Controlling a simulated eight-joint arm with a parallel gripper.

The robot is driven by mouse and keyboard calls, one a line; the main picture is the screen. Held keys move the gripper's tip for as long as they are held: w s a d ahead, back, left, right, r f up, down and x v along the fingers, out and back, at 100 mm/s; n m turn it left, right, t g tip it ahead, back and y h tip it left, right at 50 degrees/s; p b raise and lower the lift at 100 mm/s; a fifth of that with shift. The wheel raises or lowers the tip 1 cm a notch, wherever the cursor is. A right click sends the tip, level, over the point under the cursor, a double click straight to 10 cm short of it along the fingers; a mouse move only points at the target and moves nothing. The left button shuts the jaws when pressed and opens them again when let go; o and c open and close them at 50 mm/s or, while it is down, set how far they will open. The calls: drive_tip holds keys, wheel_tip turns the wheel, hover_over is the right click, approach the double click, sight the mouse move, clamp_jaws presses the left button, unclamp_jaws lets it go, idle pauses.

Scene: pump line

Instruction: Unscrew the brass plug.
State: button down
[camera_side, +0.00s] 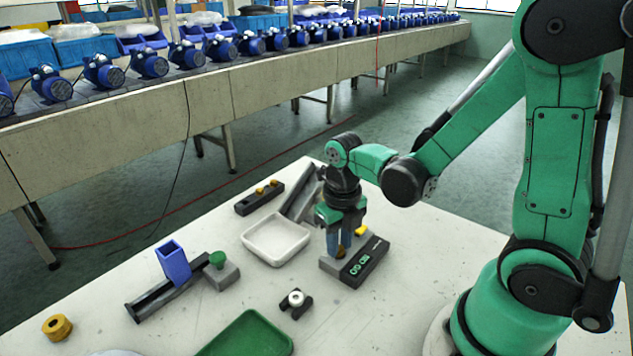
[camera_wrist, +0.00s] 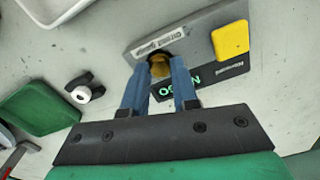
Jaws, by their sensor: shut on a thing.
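In the side view my gripper (camera_side: 338,248) stands upright over the left part of the fixture (camera_side: 328,265). The brass plug (camera_side: 340,253) shows only as a small patch low at the fingers there. Its lower end is hidden, so I cannot tell how deep it sits.
A yellow block (camera_wrist: 230,40) is on the fixture. A white tray (camera_side: 250,243) lies left of it, with a black knob part (camera_side: 296,303) and a green tray (camera_side: 245,338) in front.

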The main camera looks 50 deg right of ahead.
drive_tip(key=c, duration=0.9)
unclamp_jaws()
drive_tip(key=shift+r, duration=0.1)
drive_tip(key=shift+r, duration=2.15)
